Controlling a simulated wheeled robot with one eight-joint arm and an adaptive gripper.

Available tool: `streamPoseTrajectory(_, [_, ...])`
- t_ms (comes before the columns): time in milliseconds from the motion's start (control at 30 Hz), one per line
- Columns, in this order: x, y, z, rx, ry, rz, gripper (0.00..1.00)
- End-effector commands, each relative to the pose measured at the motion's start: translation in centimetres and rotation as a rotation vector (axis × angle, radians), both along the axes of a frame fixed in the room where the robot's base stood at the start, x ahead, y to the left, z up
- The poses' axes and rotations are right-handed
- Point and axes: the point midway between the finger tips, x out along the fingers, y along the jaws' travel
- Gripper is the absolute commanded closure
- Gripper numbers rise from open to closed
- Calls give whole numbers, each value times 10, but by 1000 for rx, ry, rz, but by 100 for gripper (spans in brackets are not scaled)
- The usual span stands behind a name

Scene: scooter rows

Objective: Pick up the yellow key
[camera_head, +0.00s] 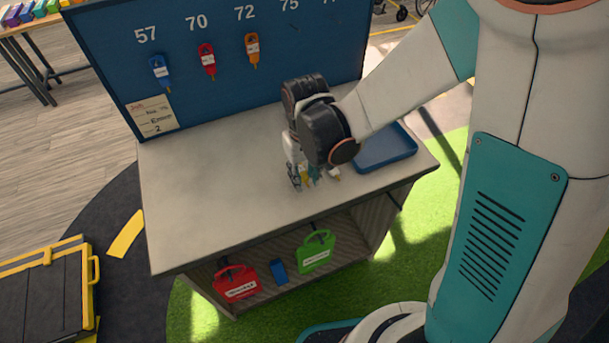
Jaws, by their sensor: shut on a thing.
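My gripper (312,178) points down at the grey table top, left of the blue tray. It is shut on a small yellow thing, which looks like the yellow key (304,172). Only a sliver of the key shows between the fingers, and my wrist hides the rest. The fingertips are at or just above the table surface; I cannot tell which.
The blue tray (386,148) lies right of my gripper. A blue board (200,95) behind holds blue (160,72), red (208,60) and orange (252,50) keys under numbers. A red case (236,284) and a green case (315,252) are on the lower shelf. The table's left is clear.

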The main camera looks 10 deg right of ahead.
Motion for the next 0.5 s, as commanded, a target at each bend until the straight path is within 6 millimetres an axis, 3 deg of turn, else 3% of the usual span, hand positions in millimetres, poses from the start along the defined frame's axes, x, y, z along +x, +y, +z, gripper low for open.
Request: streamPoseTrajectory(500, [0, 0, 121, 0, 0, 0, 84])
